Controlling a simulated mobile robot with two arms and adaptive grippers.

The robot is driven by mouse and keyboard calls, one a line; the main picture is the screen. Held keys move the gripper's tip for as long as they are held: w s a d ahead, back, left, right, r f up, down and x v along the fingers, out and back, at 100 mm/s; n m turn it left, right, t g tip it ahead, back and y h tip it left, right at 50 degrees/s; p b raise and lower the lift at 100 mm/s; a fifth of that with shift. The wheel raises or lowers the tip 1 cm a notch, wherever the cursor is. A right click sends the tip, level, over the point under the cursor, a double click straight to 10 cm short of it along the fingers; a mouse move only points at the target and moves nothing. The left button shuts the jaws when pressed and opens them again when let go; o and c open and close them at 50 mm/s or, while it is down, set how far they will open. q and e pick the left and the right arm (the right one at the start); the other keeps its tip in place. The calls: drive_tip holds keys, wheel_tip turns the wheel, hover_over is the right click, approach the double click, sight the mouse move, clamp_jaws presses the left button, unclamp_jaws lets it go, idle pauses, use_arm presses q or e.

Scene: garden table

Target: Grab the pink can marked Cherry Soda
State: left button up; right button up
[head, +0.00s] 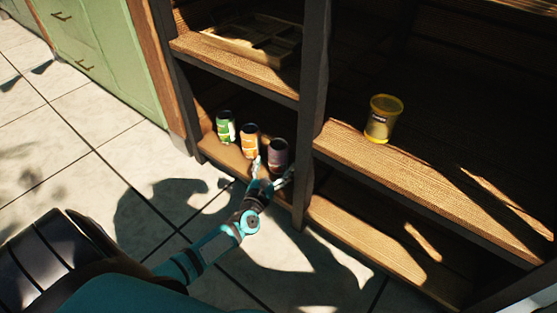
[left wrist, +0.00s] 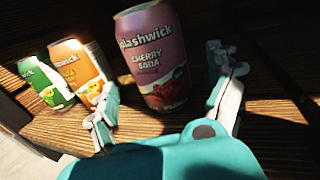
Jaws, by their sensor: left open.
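The pink can marked Cherry Soda (left wrist: 155,55) stands on a low wooden shelf, and its label faces the left wrist camera. In the head view the same can (head: 278,153) is the rightmost of three cans and looks dark in the shade. My left gripper (head: 271,172) reaches in from the front, just before this can. In the left wrist view the left gripper (left wrist: 168,100) is open, with one finger on either side of the can's lower part. I cannot tell whether either finger touches it. My right gripper is not in view.
An orange can (head: 250,139) and a green can (head: 226,127) stand to the left of the pink can. A dark shelf post (head: 312,100) rises close on its right. A yellow cup (head: 383,118) stands on the shelf to the right. A wooden tray (head: 250,40) lies on the shelf above.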

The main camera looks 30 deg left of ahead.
use_arm(q)
drive_tip(key=b+x, duration=0.1)
drive_tip(key=x, duration=0.2)
drive_tip(key=shift+w, duration=0.25)
drive_tip(key=shift+c, duration=0.2)
drive_tip(key=shift+r, duration=0.1)
drive_tip(key=c, duration=1.5)
